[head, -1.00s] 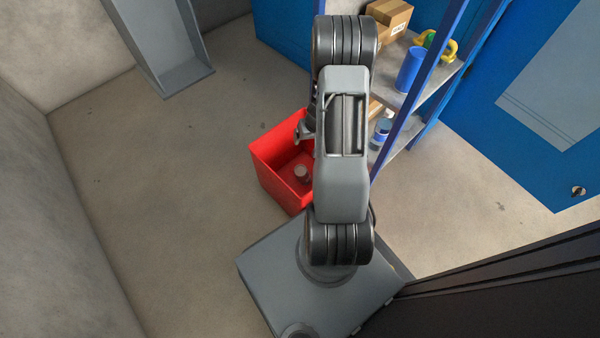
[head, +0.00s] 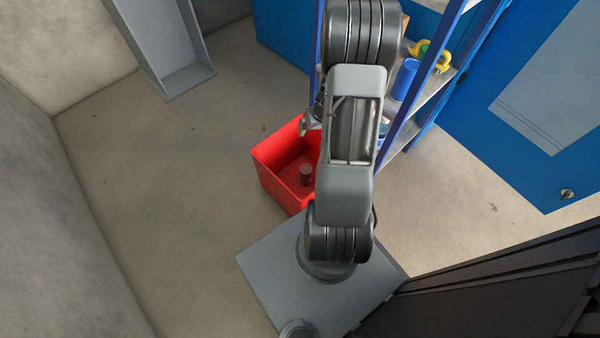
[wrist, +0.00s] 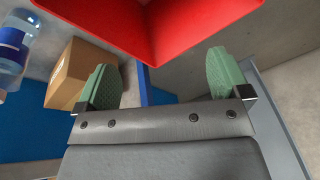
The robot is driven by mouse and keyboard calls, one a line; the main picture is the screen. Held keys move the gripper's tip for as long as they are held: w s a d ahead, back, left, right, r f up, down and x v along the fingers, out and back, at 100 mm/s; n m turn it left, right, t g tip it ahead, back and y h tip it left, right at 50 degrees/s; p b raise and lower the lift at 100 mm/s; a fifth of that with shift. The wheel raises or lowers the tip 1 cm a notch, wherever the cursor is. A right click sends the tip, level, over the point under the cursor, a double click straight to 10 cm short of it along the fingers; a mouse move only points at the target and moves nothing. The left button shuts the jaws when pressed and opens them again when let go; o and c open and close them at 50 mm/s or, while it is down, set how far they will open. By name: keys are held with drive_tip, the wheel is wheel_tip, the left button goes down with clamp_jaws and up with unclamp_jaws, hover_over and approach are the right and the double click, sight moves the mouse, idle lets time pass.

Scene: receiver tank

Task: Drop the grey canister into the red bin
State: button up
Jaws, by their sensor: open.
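The red bin (head: 278,172) stands on the floor in front of my base in the head view, partly hidden by my arm. A small grey-brown cylinder, which looks like the grey canister (head: 306,174), is inside it and looks upright on its floor. My gripper (wrist: 165,75) is open in the wrist view, with two green fingertips set wide apart and nothing between them. The bin's red wall (wrist: 150,25) fills the top of that view, beyond the fingertips. In the head view only part of my gripper (head: 309,126) shows, near the bin's far edge.
A blue-framed shelf (head: 432,100) stands right of the bin, close to my arm. It holds a blue cup (head: 405,78) and a yellow-green item (head: 432,54). A cardboard box (wrist: 68,74) and a clear bottle (wrist: 14,48) show in the wrist view. Floor on the left is clear.

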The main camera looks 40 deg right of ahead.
drive_tip(key=shift+p+v, duration=0.35)
drive_tip(key=shift+v, duration=0.95)
